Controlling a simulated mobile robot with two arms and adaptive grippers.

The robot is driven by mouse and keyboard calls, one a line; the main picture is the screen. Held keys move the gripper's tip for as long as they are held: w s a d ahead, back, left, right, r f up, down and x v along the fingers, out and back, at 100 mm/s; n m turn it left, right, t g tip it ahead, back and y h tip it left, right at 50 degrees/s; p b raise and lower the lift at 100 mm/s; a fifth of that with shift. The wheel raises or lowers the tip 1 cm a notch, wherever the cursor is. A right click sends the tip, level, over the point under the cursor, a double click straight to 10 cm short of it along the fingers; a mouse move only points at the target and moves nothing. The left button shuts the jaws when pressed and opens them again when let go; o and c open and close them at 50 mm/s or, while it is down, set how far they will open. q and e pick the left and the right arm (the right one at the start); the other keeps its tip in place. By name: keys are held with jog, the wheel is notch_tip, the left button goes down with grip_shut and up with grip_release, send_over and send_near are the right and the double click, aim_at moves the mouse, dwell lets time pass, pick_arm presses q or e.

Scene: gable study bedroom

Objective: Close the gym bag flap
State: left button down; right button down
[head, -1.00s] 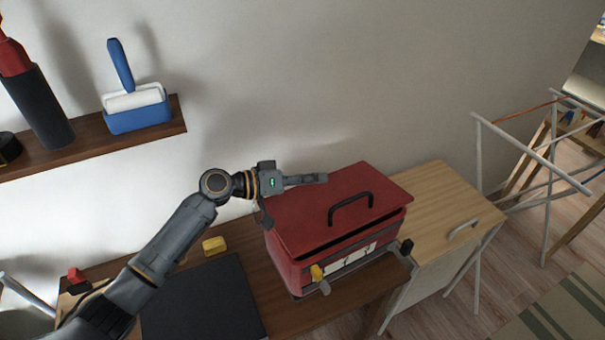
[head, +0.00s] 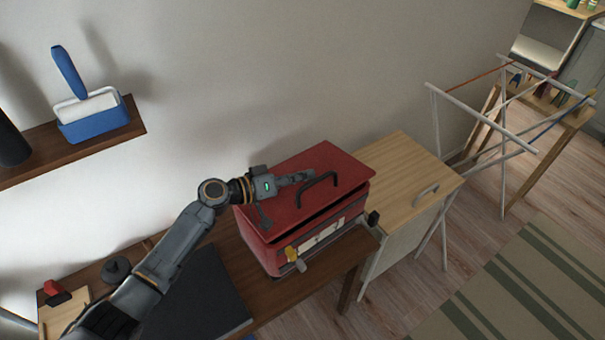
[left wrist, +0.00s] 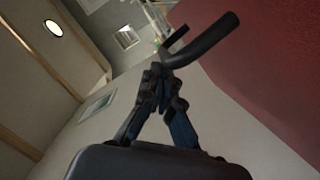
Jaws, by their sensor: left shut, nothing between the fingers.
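The red gym bag (head: 262,251) stands on the brown desk. Its red flap (head: 330,162) lies over the top, with a dark narrow gap along the front edge. A black handle (head: 318,183) arches up from the flap. My left gripper (head: 308,177) is shut and empty, over the flap close beside the handle; I cannot tell whether it touches. In the left wrist view the shut fingers (left wrist: 160,85) are near the dark handle (left wrist: 205,40), with the red flap (left wrist: 265,75) to the right. My right gripper is out of view.
A light wooden cabinet (head: 408,172) stands right of the bag. A white drying rack (head: 437,150) is farther right. A dark mat (head: 205,300) lies on the desk left of the bag. Striped rug (head: 520,290) covers the floor.

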aim_at(298, 192)
pick_arm(q)
jog(key=f+b, duration=0.1)
jog(key=b, duration=0.1)
jog(key=s+f+m+b, duration=0.1)
jog(key=shift+d+f, duration=0.3)
jog(key=shift+d, duration=0.1)
jog(key=shift+s+d+f+m+y+b, duration=0.2)
jog(key=shift+f+m+y+b, duration=0.1)
jog(key=shift+b, duration=0.55)
